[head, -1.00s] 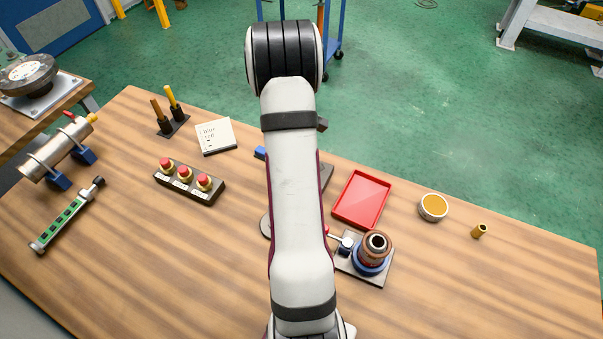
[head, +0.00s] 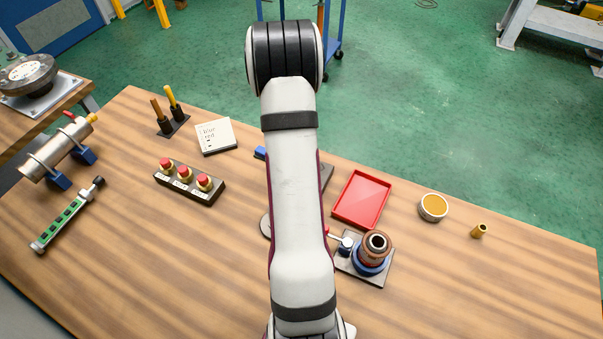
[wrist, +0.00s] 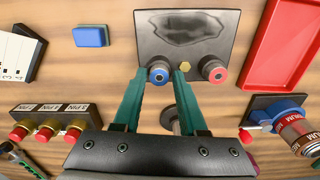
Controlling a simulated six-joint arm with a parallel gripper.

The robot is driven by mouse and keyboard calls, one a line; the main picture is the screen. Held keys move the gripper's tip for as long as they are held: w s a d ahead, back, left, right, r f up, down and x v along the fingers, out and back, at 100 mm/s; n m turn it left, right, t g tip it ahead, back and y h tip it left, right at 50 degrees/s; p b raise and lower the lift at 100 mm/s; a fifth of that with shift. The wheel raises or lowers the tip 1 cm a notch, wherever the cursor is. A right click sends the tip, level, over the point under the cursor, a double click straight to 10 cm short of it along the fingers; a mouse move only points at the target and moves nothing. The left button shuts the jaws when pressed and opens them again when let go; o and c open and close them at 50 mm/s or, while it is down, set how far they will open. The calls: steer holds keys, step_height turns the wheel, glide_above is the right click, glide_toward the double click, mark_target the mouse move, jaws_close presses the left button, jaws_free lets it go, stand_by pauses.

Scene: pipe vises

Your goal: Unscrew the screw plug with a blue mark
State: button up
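In the wrist view, a plug with a blue ring (wrist: 158,76) stands at the near edge of a dark plate (wrist: 150,38). A similar plug with a red ring (wrist: 216,72) stands to its right, with a small brass hexagonal piece (wrist: 184,66) between them. My gripper (wrist: 159,71) is open, its two green fingertips on either side of the blue-ringed plug. A narrow gap seems to show on each side; contact cannot be made out. In the head view my arm hides the gripper and both plugs.
A red tray (head: 361,199) lies to the right. A vise with a copper-coloured pipe (head: 374,245) stands in front of it. The front table area is clear.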

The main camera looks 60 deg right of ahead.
steer(key=shift+o, duration=0.7)
steer(key=m, duration=2.8)
steer(key=shift+m, duration=0.3)
